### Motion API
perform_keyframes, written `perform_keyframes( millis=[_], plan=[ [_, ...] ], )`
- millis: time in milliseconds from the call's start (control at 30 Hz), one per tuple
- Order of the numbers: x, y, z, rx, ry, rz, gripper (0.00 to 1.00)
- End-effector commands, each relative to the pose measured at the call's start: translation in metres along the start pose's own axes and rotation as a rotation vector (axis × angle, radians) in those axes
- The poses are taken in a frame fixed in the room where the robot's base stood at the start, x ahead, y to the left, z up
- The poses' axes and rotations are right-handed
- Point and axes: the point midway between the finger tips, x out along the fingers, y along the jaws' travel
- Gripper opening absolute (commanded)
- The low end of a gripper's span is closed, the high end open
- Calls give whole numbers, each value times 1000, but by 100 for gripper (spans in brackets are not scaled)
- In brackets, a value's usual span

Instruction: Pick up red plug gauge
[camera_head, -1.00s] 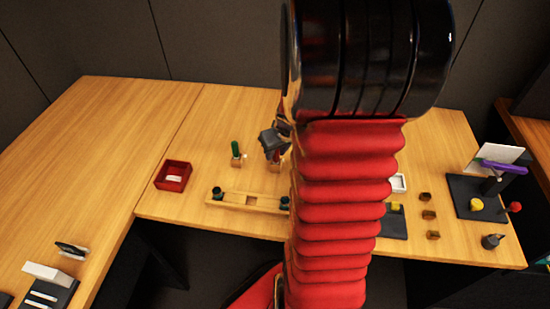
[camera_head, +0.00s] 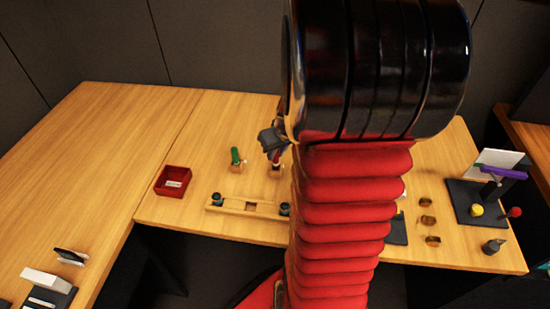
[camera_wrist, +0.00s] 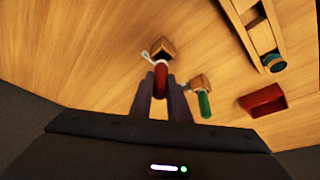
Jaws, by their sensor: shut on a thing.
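The red plug gauge (camera_wrist: 160,79) is between the fingers of my gripper (camera_wrist: 163,84) in the wrist view. My gripper is shut on its red handle. The gauge's pale metal end points toward a small wooden block (camera_wrist: 164,47); I cannot tell if it is fully clear of the block. In the head view my gripper (camera_head: 272,143) is above the block (camera_head: 277,170), with a little red of the gauge showing below it, and my arm hides the area to the right.
A green plug gauge (camera_head: 235,155) stands in its own block just left, close to my gripper. A red tray (camera_head: 173,182) lies further left. A wooden rail with dark knobs (camera_head: 232,206) is in front. Small brown blocks and a dark stand (camera_head: 464,203) are at right.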

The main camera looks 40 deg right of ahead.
Motion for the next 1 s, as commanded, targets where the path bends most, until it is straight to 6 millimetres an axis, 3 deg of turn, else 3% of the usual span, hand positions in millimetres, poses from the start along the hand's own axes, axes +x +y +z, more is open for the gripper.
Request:
perform_keyframes(
  millis=[300,433,1000],
  plan=[
    [-52,0,-22,-2,3,2,0],
    [-66,0,-27,-1,2,1,0],
    [-72,0,-29,0,-1,0,0]
  ],
)
